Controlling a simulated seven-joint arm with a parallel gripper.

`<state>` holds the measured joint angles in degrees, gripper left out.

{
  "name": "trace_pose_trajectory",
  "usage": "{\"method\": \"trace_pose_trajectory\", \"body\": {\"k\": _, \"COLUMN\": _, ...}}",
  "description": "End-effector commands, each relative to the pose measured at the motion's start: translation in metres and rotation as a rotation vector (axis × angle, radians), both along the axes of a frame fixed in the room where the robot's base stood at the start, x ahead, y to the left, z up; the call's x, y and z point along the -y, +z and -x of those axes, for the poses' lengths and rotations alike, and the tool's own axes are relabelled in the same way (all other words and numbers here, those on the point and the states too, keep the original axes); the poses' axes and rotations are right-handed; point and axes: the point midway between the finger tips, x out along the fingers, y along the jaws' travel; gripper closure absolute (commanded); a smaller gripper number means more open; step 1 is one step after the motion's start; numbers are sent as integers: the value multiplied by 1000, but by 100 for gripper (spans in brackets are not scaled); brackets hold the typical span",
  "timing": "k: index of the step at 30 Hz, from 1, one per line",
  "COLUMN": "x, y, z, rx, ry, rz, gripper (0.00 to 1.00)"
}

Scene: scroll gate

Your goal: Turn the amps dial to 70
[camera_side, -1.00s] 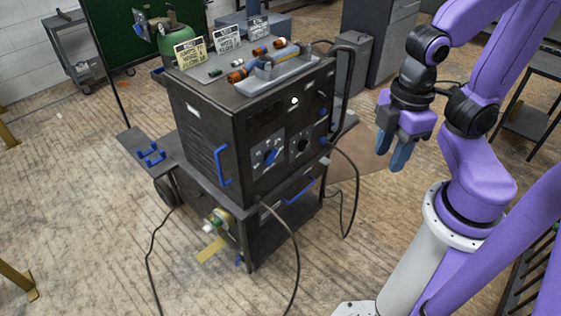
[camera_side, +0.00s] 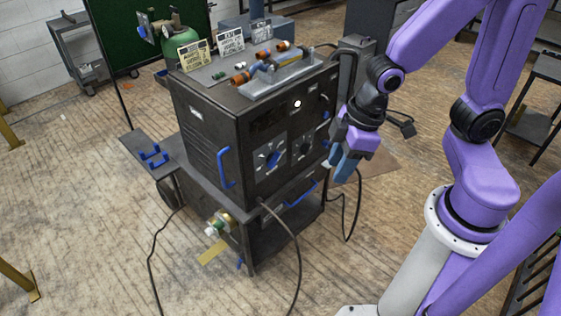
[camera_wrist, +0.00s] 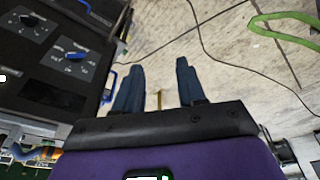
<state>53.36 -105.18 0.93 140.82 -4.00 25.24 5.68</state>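The dark welding machine (camera_side: 215,135) has two round dials on its front panel. One dial (camera_side: 271,159) has a blue knob on a light plate; it also shows in the wrist view (camera_wrist: 75,57). The other dial (camera_side: 305,148) has a dark knob and also shows in the wrist view (camera_wrist: 31,20). The labels are too small to tell which is the amps dial or where its pointer stands. My gripper (camera_side: 345,168) is just right of the machine's front, apart from both dials. In the wrist view its blue fingers (camera_wrist: 159,85) are apart with nothing between them.
A blue handle (camera_side: 222,167) sticks out at the machine's left edge. Black cables (camera_side: 292,240) hang from its front to the floor. Tools and signs stand on top (camera_side: 262,67).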

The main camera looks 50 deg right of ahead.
Motion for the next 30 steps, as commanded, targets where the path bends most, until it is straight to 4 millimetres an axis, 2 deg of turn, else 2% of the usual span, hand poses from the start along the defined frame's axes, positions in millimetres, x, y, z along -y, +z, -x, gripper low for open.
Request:
{"method": "trace_pose_trajectory", "body": {"k": 1, "x": -2, "y": -13, "z": -16, "rx": 14, "ry": -46, "rz": -20, "gripper": 60}}
{"method": "trace_pose_trajectory", "body": {"k": 6, "x": -8, "y": -49, "z": -66, "rx": 83, "ry": -175, "rz": -130, "gripper": 60}}
{"method": "trace_pose_trajectory", "body": {"k": 11, "x": -2, "y": -84, "z": -106, "rx": 140, "ry": -293, "rz": -241, "gripper": 60}}
{"method": "trace_pose_trajectory", "body": {"k": 15, "x": 11, "y": -114, "z": -134, "rx": 182, "ry": -395, "rz": -349, "gripper": 60}}
{"method": "trace_pose_trajectory", "body": {"k": 23, "x": 48, "y": -165, "z": -163, "rx": 252, "ry": -598, "rz": -571, "gripper": 60}}
{"method": "trace_pose_trajectory", "body": {"k": 30, "x": 93, "y": -201, "z": -163, "rx": 321, "ry": -807, "rz": -802, "gripper": 60}}
